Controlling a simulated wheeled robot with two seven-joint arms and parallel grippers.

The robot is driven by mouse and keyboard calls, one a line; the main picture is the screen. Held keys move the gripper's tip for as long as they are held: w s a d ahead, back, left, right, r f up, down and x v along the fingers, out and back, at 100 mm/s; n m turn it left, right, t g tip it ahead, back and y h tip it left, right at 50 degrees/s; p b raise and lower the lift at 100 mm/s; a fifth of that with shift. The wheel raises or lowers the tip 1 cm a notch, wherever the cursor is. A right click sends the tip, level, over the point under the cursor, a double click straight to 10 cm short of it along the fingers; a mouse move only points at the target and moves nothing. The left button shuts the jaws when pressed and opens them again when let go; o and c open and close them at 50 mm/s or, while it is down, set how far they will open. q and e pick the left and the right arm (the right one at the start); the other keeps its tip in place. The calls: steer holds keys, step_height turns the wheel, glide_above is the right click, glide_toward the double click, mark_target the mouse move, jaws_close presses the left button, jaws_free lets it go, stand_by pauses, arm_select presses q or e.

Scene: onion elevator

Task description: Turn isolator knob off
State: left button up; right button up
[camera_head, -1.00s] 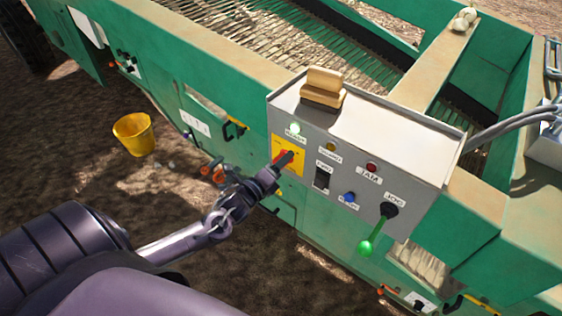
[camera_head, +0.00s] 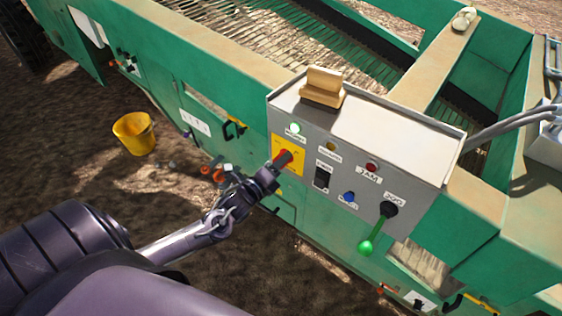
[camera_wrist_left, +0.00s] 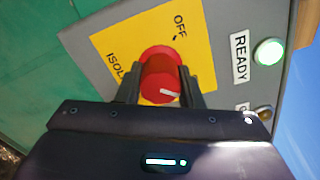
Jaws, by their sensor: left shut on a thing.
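The red isolator knob (camera_wrist_left: 160,80) sits on a yellow plate (camera_wrist_left: 105,42) on the grey control box. In the left wrist view the plate reads "OFF" and part of "ISOL...", and a white mark on the knob points toward the right. My left gripper (camera_wrist_left: 158,92) is shut on the knob, one finger on each side. In the head view my left gripper (camera_head: 280,165) reaches the yellow plate (camera_head: 290,143) from the lower left, and the knob is partly hidden. My right gripper is not in view.
A green light (camera_wrist_left: 268,51) beside the "READY" label is lit. The grey control box (camera_head: 390,143) also bears a black switch (camera_head: 322,178), a blue button (camera_head: 349,197), a red lamp (camera_head: 371,167) and a green-handled lever (camera_head: 367,246). A yellow bucket (camera_head: 134,134) stands on the ground.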

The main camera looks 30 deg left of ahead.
arm_select(q)
steer(key=n+p, duration=0.1)
steer(key=n, duration=0.3)
steer(key=shift+r, duration=0.1)
steer(key=n+p, duration=0.1)
steer(key=n, duration=0.3)
steer(key=shift+n, duration=0.3)
steer(key=n+p, duration=0.1)
steer(key=n, duration=0.4)
steer(key=shift+a, duration=0.1)
steer(key=n+p, duration=0.1)
steer(key=n, duration=0.1)
steer(key=shift+n, duration=0.7)
steer(key=o, duration=1)
steer(key=shift+c, duration=0.2)
